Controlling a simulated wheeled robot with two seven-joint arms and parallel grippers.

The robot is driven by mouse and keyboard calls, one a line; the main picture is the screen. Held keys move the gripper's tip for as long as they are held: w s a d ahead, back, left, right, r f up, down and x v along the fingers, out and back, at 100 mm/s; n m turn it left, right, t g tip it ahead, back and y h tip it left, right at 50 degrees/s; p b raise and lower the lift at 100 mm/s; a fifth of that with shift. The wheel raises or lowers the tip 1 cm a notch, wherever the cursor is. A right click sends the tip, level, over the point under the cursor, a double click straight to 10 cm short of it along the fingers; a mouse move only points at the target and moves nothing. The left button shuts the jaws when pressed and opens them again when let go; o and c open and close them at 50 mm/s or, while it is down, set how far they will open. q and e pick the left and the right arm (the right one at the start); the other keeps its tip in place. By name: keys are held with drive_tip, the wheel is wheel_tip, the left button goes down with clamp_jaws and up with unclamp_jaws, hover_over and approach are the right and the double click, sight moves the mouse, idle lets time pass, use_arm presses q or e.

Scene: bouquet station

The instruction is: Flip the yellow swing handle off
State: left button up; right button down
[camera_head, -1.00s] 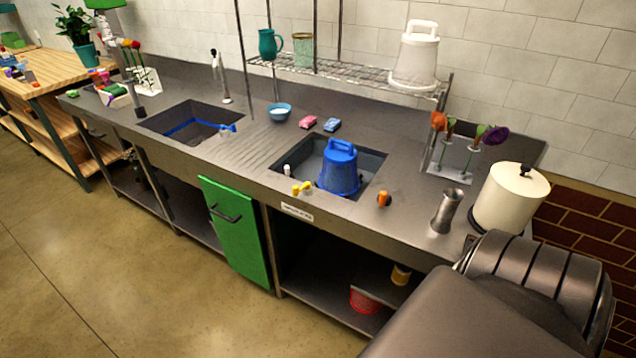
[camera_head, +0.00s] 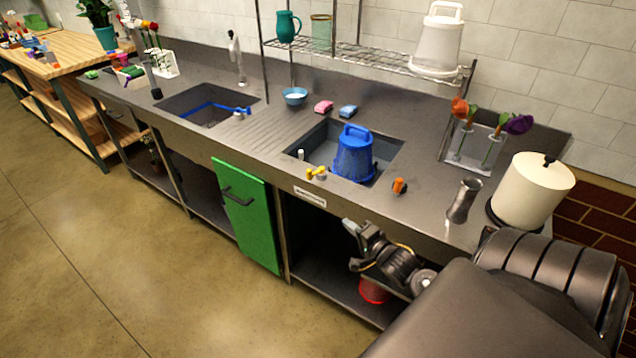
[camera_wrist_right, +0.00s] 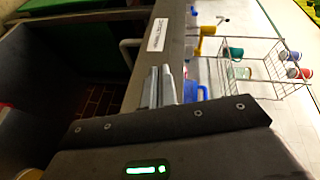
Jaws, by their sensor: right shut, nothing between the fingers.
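The yellow swing handle (camera_head: 316,173) sits on the counter's front rim beside the right-hand sink, in front of the blue bucket. In the right wrist view a small yellow piece (camera_wrist_right: 207,30) shows past the counter edge, which looks like the same handle. My right gripper (camera_head: 348,228) is in front of the counter, below its top and to the lower right of the handle, apart from it. Its fingers (camera_wrist_right: 160,86) are shut with nothing between them. My left gripper does not show in either view.
A blue bucket (camera_head: 354,155) stands in the right-hand sink. An orange-and-black knob (camera_head: 399,186) and a metal vase (camera_head: 464,201) are on the counter to the right. A green door (camera_head: 247,215) hangs on the counter front. The floor ahead is clear.

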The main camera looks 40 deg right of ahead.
sight(311, 175)
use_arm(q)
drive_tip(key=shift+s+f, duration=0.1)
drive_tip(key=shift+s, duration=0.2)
use_arm(e)
wheel_tip(311, 175, up, 8)
drive_tip(key=m+t, duration=0.1)
drive_tip(key=shift+w+a+t+y, duration=0.25)
drive_tip(key=shift+a+t+y, duration=0.1)
drive_tip(key=shift+t+y, duration=0.05)
drive_tip(key=w+p, duration=0.1)
drive_tip(key=w, duration=0.3)
drive_tip(key=w+p, duration=0.1)
drive_tip(key=w, duration=0.8)
drive_tip(key=shift+d+r+p, duration=0.1)
drive_tip(key=shift+d+p, duration=0.15)
drive_tip(key=shift+p, duration=0.15)
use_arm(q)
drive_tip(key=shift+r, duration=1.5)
use_arm(e)
drive_tip(key=shift+w, duration=0.5)
drive_tip(key=shift+m, duration=0.3)
